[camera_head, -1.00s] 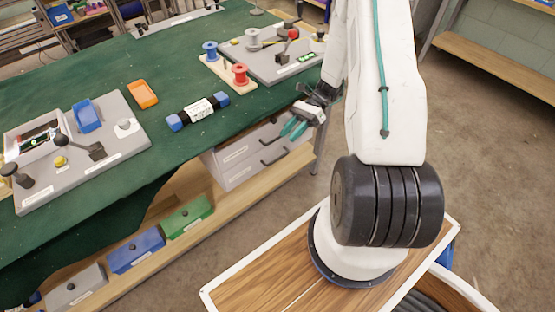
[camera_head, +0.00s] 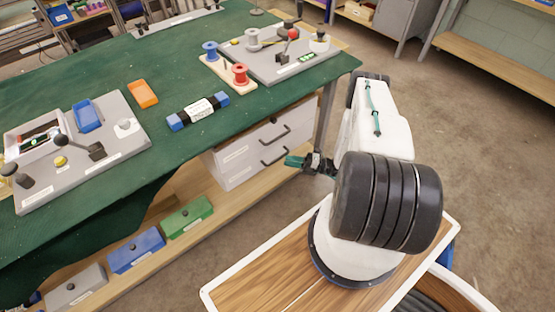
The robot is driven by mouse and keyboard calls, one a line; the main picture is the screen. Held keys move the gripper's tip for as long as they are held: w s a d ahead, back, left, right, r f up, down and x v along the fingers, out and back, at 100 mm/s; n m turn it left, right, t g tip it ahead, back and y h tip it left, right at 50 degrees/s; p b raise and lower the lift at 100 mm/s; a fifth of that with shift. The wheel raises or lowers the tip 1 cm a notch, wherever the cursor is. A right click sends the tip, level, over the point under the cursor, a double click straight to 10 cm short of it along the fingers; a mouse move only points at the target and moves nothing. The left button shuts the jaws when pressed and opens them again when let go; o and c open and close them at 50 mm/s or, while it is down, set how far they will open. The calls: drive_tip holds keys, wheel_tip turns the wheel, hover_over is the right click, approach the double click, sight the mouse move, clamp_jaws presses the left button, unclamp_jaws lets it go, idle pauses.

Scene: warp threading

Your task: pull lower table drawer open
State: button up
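The light grey two-drawer unit (camera_head: 232,163) hangs under the right end of the green-topped table (camera_head: 150,60). The upper drawer's dark bar handle (camera_head: 273,137) and the lower drawer's dark bar handle (camera_head: 275,156) both show. Both drawer fronts look flush, so the lower drawer (camera_head: 250,171) appears closed. My gripper (camera_head: 293,161), with teal fingers, is low in front of the drawers, close to the right end of the lower handle. Whether it touches the handle, and the gap between its fingers, cannot be made out.
A wooden lower shelf (camera_head: 180,246) runs under the table with a green box (camera_head: 187,217), a blue box (camera_head: 136,250) and a grey box (camera_head: 76,287). A table leg (camera_head: 325,112) stands right of the drawers. The floor (camera_head: 480,150) to the right is clear.

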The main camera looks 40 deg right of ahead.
sight(278, 159)
drive_tip(key=x, duration=0.6)
clamp_jaws()
